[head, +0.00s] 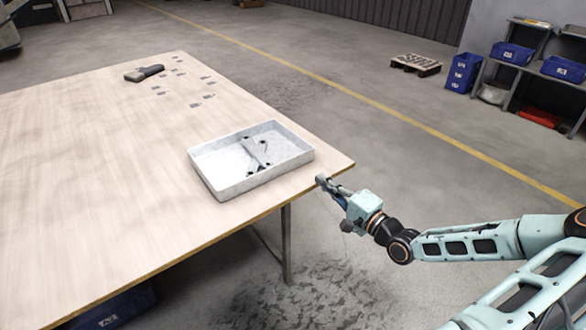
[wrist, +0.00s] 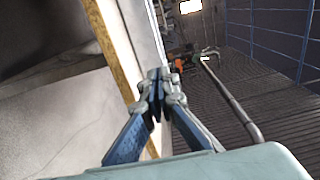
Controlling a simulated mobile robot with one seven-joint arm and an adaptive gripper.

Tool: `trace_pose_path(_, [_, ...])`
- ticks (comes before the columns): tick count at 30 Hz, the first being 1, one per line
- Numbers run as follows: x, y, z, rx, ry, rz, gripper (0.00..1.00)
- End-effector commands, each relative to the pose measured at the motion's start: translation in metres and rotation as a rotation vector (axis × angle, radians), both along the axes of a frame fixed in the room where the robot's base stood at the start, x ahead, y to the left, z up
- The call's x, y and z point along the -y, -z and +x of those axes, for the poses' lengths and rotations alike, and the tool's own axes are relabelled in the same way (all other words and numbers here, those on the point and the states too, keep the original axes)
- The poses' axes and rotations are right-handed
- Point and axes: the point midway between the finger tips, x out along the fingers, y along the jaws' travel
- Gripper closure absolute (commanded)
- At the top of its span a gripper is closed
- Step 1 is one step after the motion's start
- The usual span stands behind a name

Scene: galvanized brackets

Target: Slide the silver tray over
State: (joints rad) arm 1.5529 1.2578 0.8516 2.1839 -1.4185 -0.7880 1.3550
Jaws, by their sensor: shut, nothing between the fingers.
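The silver tray (head: 222,188) is a shallow, light grey galvanized tray with raised walls. It sits flat on the wooden table near its right corner in the head view. A grey bracket (head: 257,153) and a few small dark pieces lie inside it. My gripper (head: 321,181) is at the table's right edge, just right of the tray's near right corner, with a small gap that I cannot judge exactly. In the wrist view my gripper (wrist: 157,76) shows its fingertips together, with nothing between them. A pale wall beside the fingertips there may be the tray.
The table (head: 80,180) is broad and bare left of the tray. A dark handheld tool (head: 145,73) and several small grey pieces (head: 195,105) lie toward its far end. Blue bins (head: 463,72), shelving and a pallet (head: 416,64) stand on the floor beyond.

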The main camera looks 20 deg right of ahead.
Motion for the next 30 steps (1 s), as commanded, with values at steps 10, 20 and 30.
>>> trace_pose_path(10, [-0.028, 0.003, 0.071, 0.0, -0.003, -0.003, 1.0])
trace_pose_path(20, [-0.06, 0.001, 0.087, -0.001, -0.001, -0.004, 1.0])
trace_pose_path(30, [-0.063, 0.001, 0.088, -0.002, 0.001, -0.004, 1.0])
